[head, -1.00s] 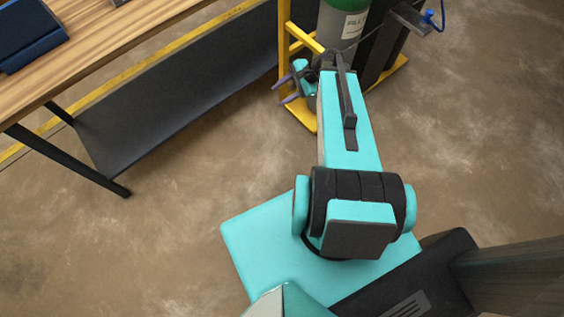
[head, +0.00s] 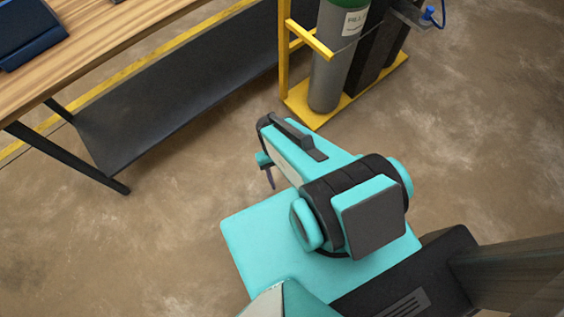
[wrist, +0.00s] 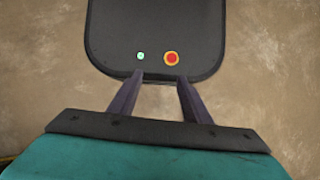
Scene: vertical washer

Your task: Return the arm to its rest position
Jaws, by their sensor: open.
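My teal and black arm is folded back in the head view, with its forearm over the floor just ahead of my base. My gripper (head: 268,178) hangs at the forearm's far left end. It is mostly hidden there, with one purple finger showing. In the wrist view, my gripper (wrist: 160,77) shows two purple fingers spread apart with nothing between them.
A wooden table (head: 100,45) with a dark lower shelf (head: 180,100) stands at the left. A grey gas cylinder (head: 333,65) stands on a yellow rack (head: 300,103) at the top. The brown floor (head: 480,130) is clear at the right.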

